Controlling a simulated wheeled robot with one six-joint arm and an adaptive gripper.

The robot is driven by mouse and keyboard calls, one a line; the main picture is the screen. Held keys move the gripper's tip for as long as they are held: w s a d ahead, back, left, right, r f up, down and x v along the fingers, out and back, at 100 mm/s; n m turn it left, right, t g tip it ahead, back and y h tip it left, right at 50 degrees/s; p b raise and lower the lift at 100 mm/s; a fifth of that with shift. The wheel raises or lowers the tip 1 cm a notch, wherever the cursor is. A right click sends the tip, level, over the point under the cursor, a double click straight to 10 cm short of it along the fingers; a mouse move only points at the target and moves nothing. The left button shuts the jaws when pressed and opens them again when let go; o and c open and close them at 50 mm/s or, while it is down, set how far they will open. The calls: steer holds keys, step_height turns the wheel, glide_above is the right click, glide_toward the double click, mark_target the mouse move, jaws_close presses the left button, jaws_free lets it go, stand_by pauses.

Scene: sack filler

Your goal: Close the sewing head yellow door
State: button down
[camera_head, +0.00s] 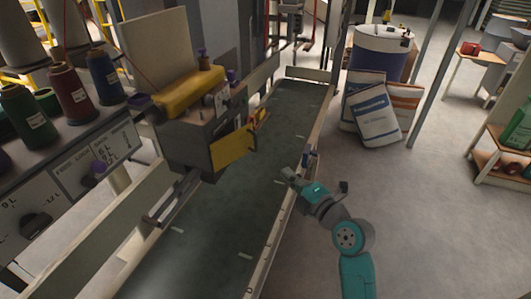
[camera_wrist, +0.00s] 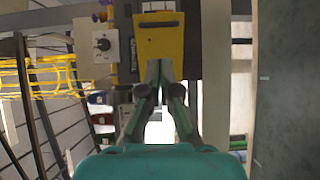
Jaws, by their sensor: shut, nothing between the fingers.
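The sewing head (camera_head: 190,135) is a grey box with a yellow top, mounted beside the conveyor. Its yellow door (camera_head: 233,150) is a flat plate at the box's lower right, and it appears to stand out from the box over the belt. In the wrist view a yellow panel (camera_wrist: 172,52) with a dark slot, seemingly the door, is straight ahead. My gripper (camera_head: 288,175) is over the conveyor's right side, apart from the door. In the wrist view my gripper (camera_wrist: 156,66) has its fingertips together and empty, overlapping the panel's lower part. Whether they touch it cannot be told there.
The dark conveyor belt (camera_head: 225,225) runs between pale side rails. Thread spools (camera_head: 68,95) stand on a control panel (camera_head: 75,180) at left. White sacks (camera_head: 373,112) lean by a blue-and-white drum (camera_head: 380,50).

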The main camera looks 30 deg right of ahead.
mark_target(256, 145)
steer(key=w, duration=1.4)
steer(key=shift+a+f, duration=0.1)
steer(key=w, duration=0.6)
steer(key=shift+w, duration=0.35)
